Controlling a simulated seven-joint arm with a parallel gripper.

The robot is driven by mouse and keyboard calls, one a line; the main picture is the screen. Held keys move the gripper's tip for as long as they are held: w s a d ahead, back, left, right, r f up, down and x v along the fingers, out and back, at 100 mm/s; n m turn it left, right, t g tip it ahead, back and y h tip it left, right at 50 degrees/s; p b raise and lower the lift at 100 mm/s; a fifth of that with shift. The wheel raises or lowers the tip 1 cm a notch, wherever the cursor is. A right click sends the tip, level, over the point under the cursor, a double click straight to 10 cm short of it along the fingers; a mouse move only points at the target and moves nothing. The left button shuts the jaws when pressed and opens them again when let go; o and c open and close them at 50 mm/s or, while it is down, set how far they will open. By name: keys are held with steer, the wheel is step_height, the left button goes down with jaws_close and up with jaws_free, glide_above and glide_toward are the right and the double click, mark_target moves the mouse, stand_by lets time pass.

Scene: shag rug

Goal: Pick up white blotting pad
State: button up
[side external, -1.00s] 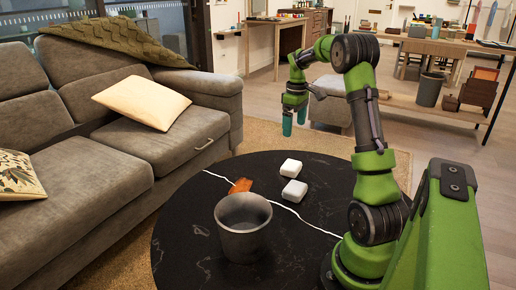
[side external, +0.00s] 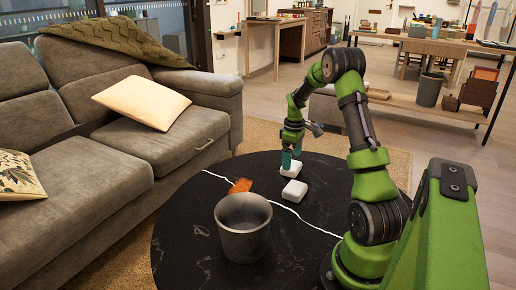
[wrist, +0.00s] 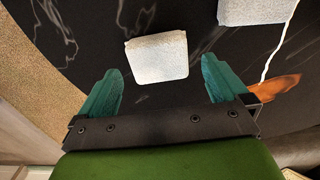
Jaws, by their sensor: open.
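Two white pads lie on the round black table. The far pad (side external: 289,169) is just below my gripper (side external: 292,158) in the side view. The near pad (side external: 294,191) lies closer to the camera. In the wrist view one white pad (wrist: 158,56) sits ahead of and between my gripper's teal fingers (wrist: 161,78). The other white pad (wrist: 256,10) is cut off by the top edge. My gripper is open and empty, its fingers apart. In the side view they partly cover the far pad, and I cannot tell whether they touch it.
An orange-brown item (side external: 240,186) lies left of the pads, near a white vein in the table (side external: 195,245). A grey metal pot (side external: 243,228) stands at the front. A grey sofa (side external: 120,140) is to the left.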

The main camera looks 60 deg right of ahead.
step_height(320, 180, down, 4)
steer(key=shift+w+d+f, duration=0.1)
steer(key=c, duration=0.9)
steer(key=shift+o, duration=0.2)
step_height(320, 180, up, 10)
steer(key=shift+r, duration=0.1)
